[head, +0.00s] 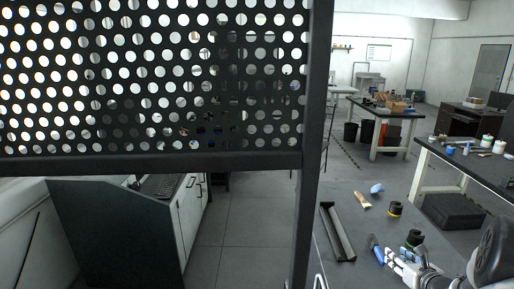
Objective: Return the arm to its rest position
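My arm comes in at the lower right, with a dark round joint and a grey-white wrist. My gripper (392,258) is low over the grey bench top (340,196), pointing left. A blue object (376,248) lies at or just beyond its fingertips. I cannot tell whether the fingers touch it, or whether they are open or shut.
A black channel-shaped piece (337,232), a tan-handled tool (362,200), a light blue item (377,188), a yellow-black item (395,209) and a green-black item (414,238) lie near my gripper. A black perforated panel (150,162) on a post fills the left foreground.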

